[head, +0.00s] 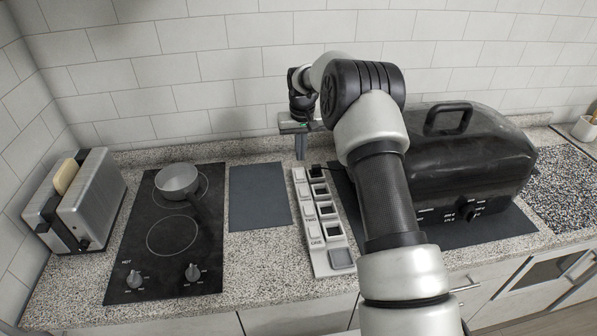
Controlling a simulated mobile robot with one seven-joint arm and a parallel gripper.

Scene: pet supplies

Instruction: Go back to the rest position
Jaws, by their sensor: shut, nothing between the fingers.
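My gripper (300,150) points downward in the head view, above the back end of a light grey pill organizer-like strip (322,262). Its fingers are together and nothing shows between them. My arm reaches in from the lower right and covers part of the counter and the black roaster. The gripper appears to be above the counter, though its exact height is hard to tell. The strip has several dark square openings and raised lettering, and lies on the speckled counter.
A toaster (80,205) with bread stands at the left. A small pot (177,181) sits on the black cooktop (140,270). A dark mat (259,197) lies bare beside the strip. A large black roaster (480,160) stands at right, with a tiled wall (220,60) behind.

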